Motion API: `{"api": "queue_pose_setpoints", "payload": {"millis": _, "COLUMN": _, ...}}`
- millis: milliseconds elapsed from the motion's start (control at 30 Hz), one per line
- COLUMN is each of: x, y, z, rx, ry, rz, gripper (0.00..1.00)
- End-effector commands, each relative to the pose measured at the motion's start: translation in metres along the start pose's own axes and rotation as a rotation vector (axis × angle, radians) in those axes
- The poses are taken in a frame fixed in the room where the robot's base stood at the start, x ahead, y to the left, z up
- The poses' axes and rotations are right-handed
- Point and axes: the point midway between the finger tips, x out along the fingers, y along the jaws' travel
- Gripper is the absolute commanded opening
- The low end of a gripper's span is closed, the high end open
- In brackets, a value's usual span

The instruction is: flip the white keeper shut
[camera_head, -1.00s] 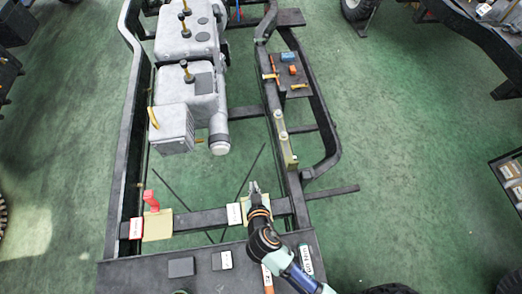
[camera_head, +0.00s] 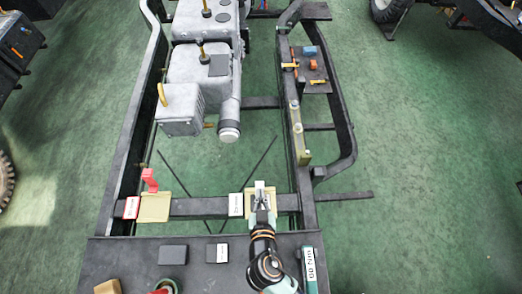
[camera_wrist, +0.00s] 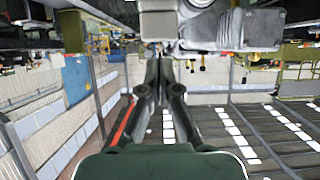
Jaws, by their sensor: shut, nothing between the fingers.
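The white keeper (camera_head: 259,184) shows as a small pale piece at the right of the front cross-beam, on a tan plate (camera_head: 249,203). My gripper covers most of it, so its angle is hard to tell. A white label block (camera_head: 236,204) sits just left of that plate. My gripper (camera_head: 261,193) is shut and empty, its tips at or over the keeper; I cannot tell whether they touch it. In the wrist view the gripper's fingers (camera_wrist: 160,62) are together, and the keeper cannot be made out there.
A red keeper (camera_head: 150,180) stands up by another tan plate (camera_head: 154,208) and a red label block (camera_head: 131,207) on the left. The grey engine (camera_head: 200,85) lies behind. Small blocks (camera_head: 173,254) sit on the dark front plate. Open green floor is between the rails.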

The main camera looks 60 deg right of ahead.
Motion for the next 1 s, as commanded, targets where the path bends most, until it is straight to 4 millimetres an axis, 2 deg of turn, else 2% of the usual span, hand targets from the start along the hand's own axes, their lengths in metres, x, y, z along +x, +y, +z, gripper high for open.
{"api": "queue_pose_setpoints", "payload": {"millis": 433, "x": 0.0, "y": 0.0, "z": 0.0, "rx": 0.0, "ry": 0.0, "rz": 0.0, "gripper": 0.0}}
{"api": "queue_pose_setpoints", "payload": {"millis": 533, "x": -0.002, "y": 0.0, "z": -0.005, "rx": 0.002, "ry": 0.001, "rz": 0.0, "gripper": 0.0}}
{"api": "queue_pose_setpoints", "payload": {"millis": 1000, "x": -0.038, "y": 0.0, "z": -0.082, "rx": 0.003, "ry": 0.003, "rz": 0.0, "gripper": 0.0}}
